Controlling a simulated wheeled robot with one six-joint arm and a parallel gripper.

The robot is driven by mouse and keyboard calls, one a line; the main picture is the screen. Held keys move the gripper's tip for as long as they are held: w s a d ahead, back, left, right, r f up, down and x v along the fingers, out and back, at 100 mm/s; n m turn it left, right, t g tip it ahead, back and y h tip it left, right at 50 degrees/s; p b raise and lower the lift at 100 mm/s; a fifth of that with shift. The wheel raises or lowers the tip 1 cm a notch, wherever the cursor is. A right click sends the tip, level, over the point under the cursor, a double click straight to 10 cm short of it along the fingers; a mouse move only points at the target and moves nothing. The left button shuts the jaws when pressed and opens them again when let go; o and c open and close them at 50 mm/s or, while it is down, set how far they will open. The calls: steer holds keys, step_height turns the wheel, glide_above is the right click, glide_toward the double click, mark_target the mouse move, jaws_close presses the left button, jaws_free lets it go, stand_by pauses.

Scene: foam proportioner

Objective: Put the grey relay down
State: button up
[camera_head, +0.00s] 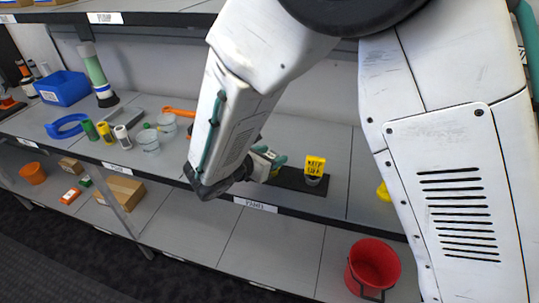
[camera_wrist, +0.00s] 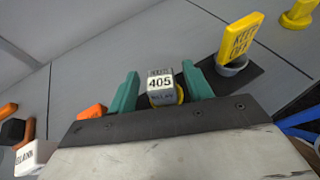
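The grey relay (camera_wrist: 160,80) is a small block with a white label reading "405". In the wrist view it stands between the two teal fingers of my gripper (camera_wrist: 162,90). A narrow gap shows on each side of it, so the fingers look open around it. A yellow rounded part (camera_wrist: 180,95) shows beside and behind its lower end. In the head view my gripper (camera_head: 270,158) is low over the shelf at the left end of a dark board (camera_head: 292,180), partly hidden by my arm. The relay's underside and its contact with the board are hidden.
A yellow sign (camera_head: 315,165) in a grey cup stands on the board, right of my gripper; it also shows in the wrist view (camera_wrist: 240,38). Clear cups (camera_head: 148,140) and an orange tool (camera_head: 180,112) lie to the left. A red bucket (camera_head: 374,264) is below right.

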steer(key=v, duration=1.2)
steer(key=s+d+r+m+g, duration=0.1)
steer(key=d+r+m+g, duration=0.25)
steer(key=d, duration=0.35)
steer(key=s+d+r+m+g, duration=0.1)
steer(key=d+r+m+g, duration=0.1)
steer(key=d+m, duration=0.4)
steer(key=s+d+r+m+g, duration=0.1)
steer(key=d+r+m+g, duration=0.2)
steer(key=d, duration=0.5)
steer(key=s+d+r+m+y, duration=0.2)
steer(key=s+d+m+y, duration=0.2)
steer(key=s+m, duration=0.3)
steer(key=s+d+r+m+y, duration=0.1)
steer(key=s+d+m+y, duration=0.4)
steer(key=s+m, duration=0.3)
steer(key=shift+s+d+r, duration=0.4)
steer(key=shift+s+d, duration=0.05)
steer(key=shift+s, duration=0.15)
